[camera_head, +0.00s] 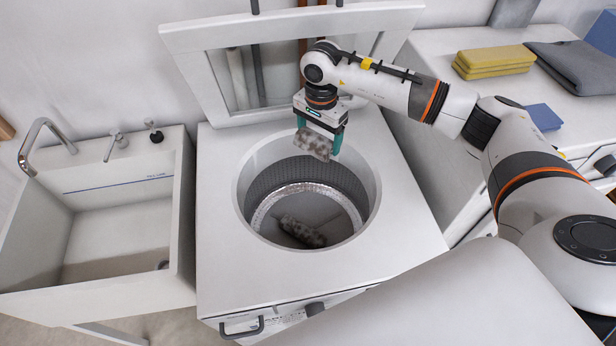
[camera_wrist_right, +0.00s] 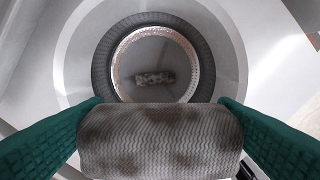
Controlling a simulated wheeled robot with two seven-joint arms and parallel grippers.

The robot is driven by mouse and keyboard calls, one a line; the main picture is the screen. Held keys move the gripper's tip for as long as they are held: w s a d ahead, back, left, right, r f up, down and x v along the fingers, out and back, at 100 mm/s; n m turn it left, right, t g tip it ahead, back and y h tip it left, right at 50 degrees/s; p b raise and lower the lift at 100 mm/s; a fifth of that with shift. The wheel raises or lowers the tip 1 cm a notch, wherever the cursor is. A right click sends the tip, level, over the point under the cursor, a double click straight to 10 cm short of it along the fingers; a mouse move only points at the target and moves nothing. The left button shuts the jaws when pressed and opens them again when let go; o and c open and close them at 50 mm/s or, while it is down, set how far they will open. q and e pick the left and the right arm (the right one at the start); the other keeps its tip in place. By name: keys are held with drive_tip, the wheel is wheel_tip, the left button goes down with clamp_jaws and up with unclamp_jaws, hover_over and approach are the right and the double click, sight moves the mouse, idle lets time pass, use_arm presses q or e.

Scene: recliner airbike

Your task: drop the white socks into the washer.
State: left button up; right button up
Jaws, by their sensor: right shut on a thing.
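My right gripper (camera_head: 321,146) is shut on a rolled sock (camera_head: 313,144), greyish white with dark brown stains. It holds the sock above the back part of the washer's round opening. In the right wrist view the sock (camera_wrist_right: 160,141) spans between the two green fingers. The washer (camera_head: 224,225) is white with its lid (camera_head: 190,36) raised at the back. A second stained sock (camera_head: 303,231) lies on the drum floor; it also shows in the right wrist view (camera_wrist_right: 154,77). My left gripper is not in view.
A white sink (camera_head: 120,225) with a tap (camera_head: 40,140) stands left of the washer. A white counter (camera_head: 440,45) on the right bears folded yellow cloths (camera_head: 495,60), a grey cloth (camera_head: 575,68) and a blue item (camera_head: 543,117). The raised lid stands close behind my right gripper.

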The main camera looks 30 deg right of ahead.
sight(317, 144)
drive_tip(key=f+b, duration=0.1)
drive_tip(key=w+f+b, duration=0.1)
drive_tip(key=f, duration=0.1)
drive_tip(key=shift+f, duration=0.25)
wheel_tip(317, 144, down, 24)
drive_tip(key=b, duration=1.1)
drive_tip(key=shift+s+r+b, duration=0.15)
drive_tip(key=shift+r+b, duration=0.05)
drive_tip(key=shift+b, duration=0.1)
drive_tip(key=o, duration=0.9)
drive_tip(key=shift+r, duration=0.1)
wheel_tip(317, 144, up, 12)
drive_tip(key=b, duration=0.1)
